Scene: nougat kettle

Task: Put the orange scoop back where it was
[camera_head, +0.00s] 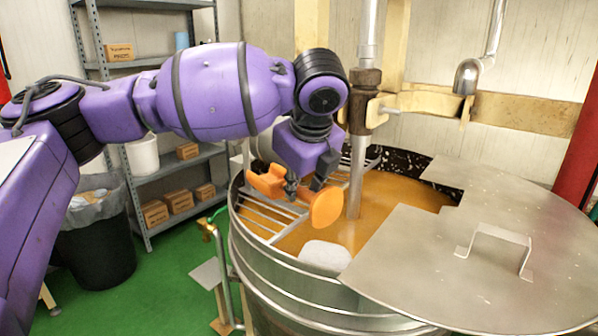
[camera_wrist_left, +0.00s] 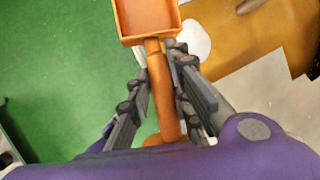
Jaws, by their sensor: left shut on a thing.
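The orange scoop (camera_head: 326,207) is in my left gripper (camera_head: 304,190), which is shut on its handle. In the head view it is above the kettle's (camera_head: 262,262) open left part, with orange parts showing on both sides of the fingers. In the left wrist view the scoop's square bowl (camera_wrist_left: 147,17) points to the top edge, and its handle runs between the fingers of the gripper (camera_wrist_left: 160,80). The fingers hide part of the handle. My right gripper is not in view.
A metal lid (camera_head: 450,265) covers the kettle's right side. A stirring shaft (camera_head: 357,175) rises from the orange-brown mass (camera_head: 395,200). A slatted grate (camera_head: 265,217) and a white object (camera_head: 325,255) are near the left rim. A shelf (camera_head: 180,165) and a bin (camera_head: 98,245) stand left.

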